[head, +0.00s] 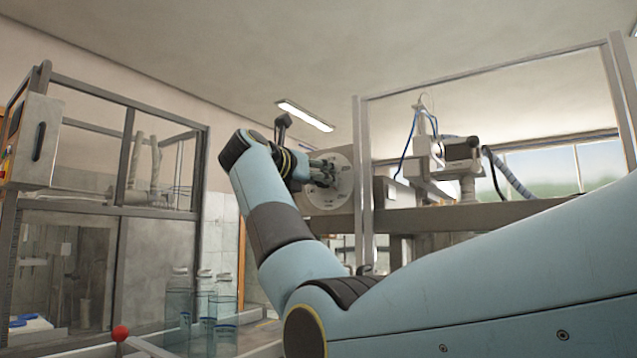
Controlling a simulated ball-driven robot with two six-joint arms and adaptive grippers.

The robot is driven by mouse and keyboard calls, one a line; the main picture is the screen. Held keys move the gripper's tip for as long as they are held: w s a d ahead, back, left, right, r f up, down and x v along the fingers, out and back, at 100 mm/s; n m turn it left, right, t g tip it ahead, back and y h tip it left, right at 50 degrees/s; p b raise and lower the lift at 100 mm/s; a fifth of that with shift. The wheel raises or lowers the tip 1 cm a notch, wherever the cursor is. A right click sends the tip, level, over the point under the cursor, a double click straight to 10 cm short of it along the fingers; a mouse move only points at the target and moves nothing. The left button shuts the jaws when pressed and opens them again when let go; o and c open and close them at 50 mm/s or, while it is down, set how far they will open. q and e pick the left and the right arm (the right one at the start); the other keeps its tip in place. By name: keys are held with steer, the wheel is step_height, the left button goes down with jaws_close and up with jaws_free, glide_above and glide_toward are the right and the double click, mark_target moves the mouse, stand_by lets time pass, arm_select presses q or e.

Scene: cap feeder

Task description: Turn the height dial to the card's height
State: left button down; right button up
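A pale round dial plate (343,187) with dark markings faces me near the middle of the head view, beside a grey frame post. My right arm comes in from the lower right and bends up to it. My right gripper (325,172) is at the plate's front, over its left and middle part. The fingers are small and dark here, so I cannot tell whether they are open, shut or touching a knob. The gripper and wrist hide part of the dial, and its markings are too small to read. I see no readable height card. My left gripper is out of view.
A glazed cabinet (120,211) with a control box (33,140) stands at the left. Several clear bottles (178,295) stand below, near a red-knobbed lever (120,333). A framed machine with a blue hose (407,147) is right of the dial.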

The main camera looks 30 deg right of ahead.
steer(key=shift+f, duration=0.15)
stand_by(0.3)
steer(key=o, duration=1.2)
steer(key=shift+c, duration=0.2)
steer(key=v, duration=1.2)
